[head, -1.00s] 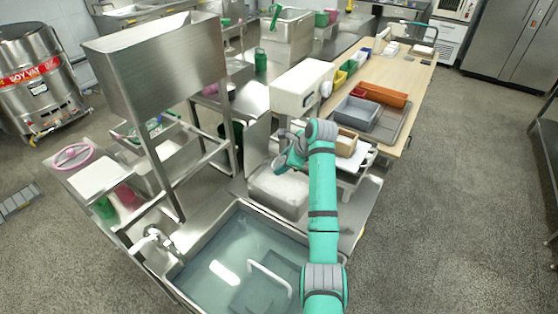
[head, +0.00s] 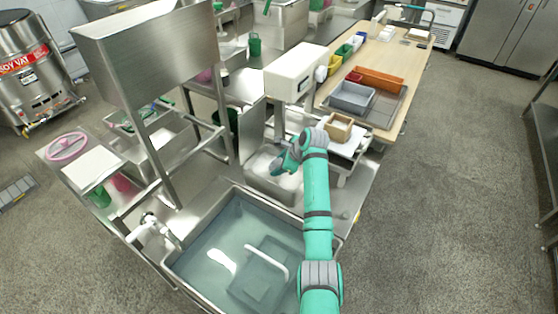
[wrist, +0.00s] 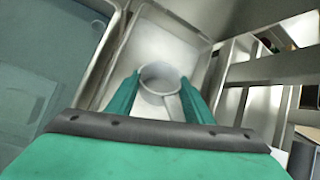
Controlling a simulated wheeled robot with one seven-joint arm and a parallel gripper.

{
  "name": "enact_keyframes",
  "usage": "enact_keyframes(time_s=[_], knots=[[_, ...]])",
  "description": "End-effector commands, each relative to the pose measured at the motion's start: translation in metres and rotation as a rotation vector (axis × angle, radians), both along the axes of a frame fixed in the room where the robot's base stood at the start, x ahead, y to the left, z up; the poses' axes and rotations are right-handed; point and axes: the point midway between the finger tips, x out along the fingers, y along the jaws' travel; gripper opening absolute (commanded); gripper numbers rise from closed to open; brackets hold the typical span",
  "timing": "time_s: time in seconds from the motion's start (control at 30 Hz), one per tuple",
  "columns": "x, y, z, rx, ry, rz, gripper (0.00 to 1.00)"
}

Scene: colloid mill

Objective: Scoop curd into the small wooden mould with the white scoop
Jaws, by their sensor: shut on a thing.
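The white scoop (wrist: 159,74) shows in the wrist view as a round cup with a short handle between my gripper's teal fingers. My gripper (wrist: 160,84) is shut on its handle. In the head view my gripper (head: 284,164) hangs over the steel curd pan (head: 262,183), and the scoop is hidden or too small to make out there. White curd (head: 266,160) lies in the pan. In the wrist view the cup is over the pan (wrist: 205,50); I cannot tell if it touches the curd. The small wooden mould (head: 338,127) stands on a white board right of and behind the gripper.
A water-filled sink (head: 225,250) lies in front of the pan. A white machine box (head: 294,75) stands behind. Steel shelf posts (head: 171,160) rise at left.

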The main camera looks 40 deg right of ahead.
Motion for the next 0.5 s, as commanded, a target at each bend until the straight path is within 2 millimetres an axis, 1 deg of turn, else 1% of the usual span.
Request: enact_keyframes(time_s=[0.5], knots=[[0.000,0.000,-0.044,0.001,0.001,0.000,0.25]])
